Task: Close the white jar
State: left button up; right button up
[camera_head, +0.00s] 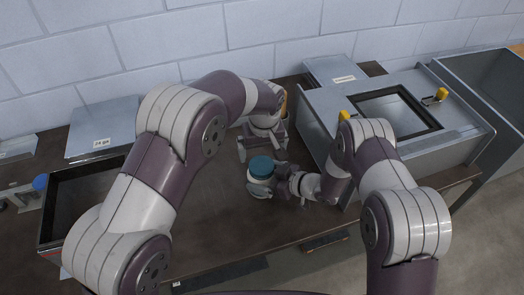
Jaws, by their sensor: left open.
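The white jar (257,181) stands on the dark table near the middle of the head view. A teal lid (261,167) sits on top of it; whether it is seated tightly I cannot tell. My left gripper (262,150) points down just behind and above the lid, with its fingers spread apart and nothing between them. My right gripper (270,189) reaches in from the right, low at the jar's side. Its fingers are small and partly hidden against the jar, so I cannot tell whether they grip it.
A grey machine (455,115) with yellow knobs and a dark recessed window stands to the right. A black open tray (85,203) and a grey labelled box (103,128) are at the left. A white block wall closes the back. The table in front of the jar is clear.

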pick_arm(q)
notch_tip(320, 180, up, 7)
jog(key=s, duration=0.1)
jog(key=shift+f, duration=0.2)
pick_arm(e)
jog(key=o, duration=1.7)
pick_arm(q)
jog(key=shift+d, duration=0.1)
pick_arm(e)
jog(key=shift+o, duration=0.2)
pick_arm(q)
jog(key=shift+f+b, duration=0.8)
pick_arm(e)
jog(key=v, duration=1.2)
jog(key=shift+s+d+r, duration=0.2)
jog(key=shift+d, duration=0.05)
